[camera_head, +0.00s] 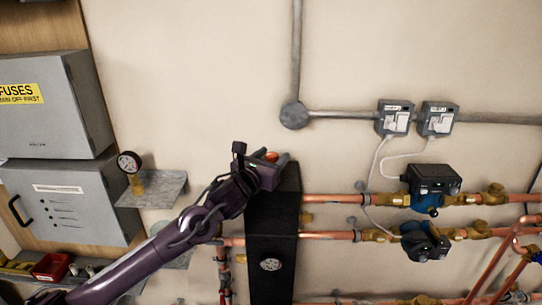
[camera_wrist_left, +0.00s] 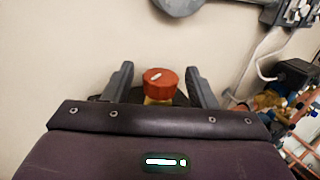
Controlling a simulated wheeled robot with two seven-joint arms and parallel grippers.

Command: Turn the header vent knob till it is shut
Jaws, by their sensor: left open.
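The header vent knob (camera_wrist_left: 161,84) is red with a small pale mark on top and sits on a brass fitting in the left wrist view. In the head view the knob (camera_head: 271,156) shows as a small orange-red spot at the top of the black header (camera_head: 272,225). My left gripper (camera_wrist_left: 159,82) is open, with one finger on each side of the knob. A gap shows between the knob and each finger. In the head view my left gripper (camera_head: 279,160) is at the header's top, partly hiding the knob. My right gripper is not in view.
Copper pipes (camera_head: 335,200) run right from the header to two blue-black pumps (camera_head: 433,184). Two grey switch boxes (camera_head: 395,118) hang on the wall above. A gauge (camera_head: 129,162) and small shelf (camera_head: 165,188) are at left, beside grey cabinets (camera_head: 85,195).

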